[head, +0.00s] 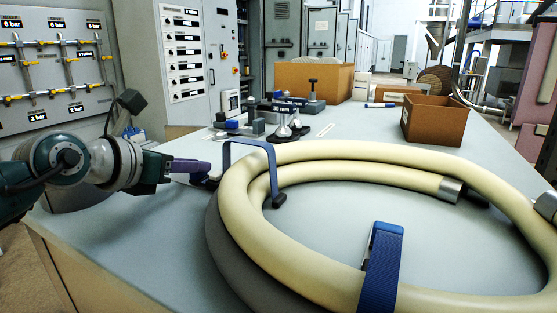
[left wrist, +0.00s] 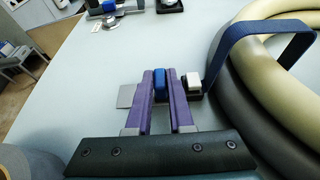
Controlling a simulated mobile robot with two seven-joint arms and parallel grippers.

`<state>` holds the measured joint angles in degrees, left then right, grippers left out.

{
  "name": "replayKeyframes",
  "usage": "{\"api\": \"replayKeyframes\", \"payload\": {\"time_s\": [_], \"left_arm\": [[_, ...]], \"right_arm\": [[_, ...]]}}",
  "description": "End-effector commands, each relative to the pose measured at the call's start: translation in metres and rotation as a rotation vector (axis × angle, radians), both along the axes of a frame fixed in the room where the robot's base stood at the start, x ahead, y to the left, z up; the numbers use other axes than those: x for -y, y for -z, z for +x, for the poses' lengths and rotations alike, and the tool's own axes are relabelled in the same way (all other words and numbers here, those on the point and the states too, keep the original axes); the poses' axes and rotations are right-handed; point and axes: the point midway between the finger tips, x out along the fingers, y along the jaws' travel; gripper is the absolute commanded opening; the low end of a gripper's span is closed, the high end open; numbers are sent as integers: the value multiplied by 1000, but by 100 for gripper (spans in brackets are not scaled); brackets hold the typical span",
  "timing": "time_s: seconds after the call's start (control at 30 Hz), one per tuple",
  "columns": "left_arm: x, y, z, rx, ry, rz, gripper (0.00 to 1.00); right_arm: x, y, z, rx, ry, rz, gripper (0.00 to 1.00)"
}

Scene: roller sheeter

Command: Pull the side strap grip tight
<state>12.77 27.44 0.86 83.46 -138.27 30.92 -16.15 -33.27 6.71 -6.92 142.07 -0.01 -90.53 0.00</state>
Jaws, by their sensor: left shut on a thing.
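A cream and grey hose (head: 300,157) lies coiled on the table. A blue side strap (head: 240,143) arches loosely over its left side, with a gap above the hose; it also shows in the left wrist view (left wrist: 245,45). The strap has a dark end piece (head: 280,200) inside the coil. My left gripper (head: 207,168) is outside the coil at the left, low over the table. In the left wrist view, its purple fingers (left wrist: 160,78) are shut on a blue grip (left wrist: 160,86) beside a dark buckle with a white top (left wrist: 193,82).
A second blue strap (head: 381,268) crosses the coil's front. Metal hose ends (head: 451,190) show at the right. Small tools and clamps (head: 285,122) stand behind the coil. An open brown box (head: 433,122) is at the back right. The table (head: 125,225) is clear at the front left.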

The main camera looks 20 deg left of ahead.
Motion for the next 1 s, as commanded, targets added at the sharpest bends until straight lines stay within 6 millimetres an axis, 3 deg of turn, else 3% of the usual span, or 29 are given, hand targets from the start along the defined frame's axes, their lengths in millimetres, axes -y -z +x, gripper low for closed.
{"api": "replayKeyframes", "payload": {"time_s": [0.83,1.0], "left_arm": [[0,0,0,1,0,0,0],[-21,7,2,-1,-2,6,0]], "right_arm": [[2,0,0,1,-3,-6,50],[2,21,0,2,-2,-6,50]]}}
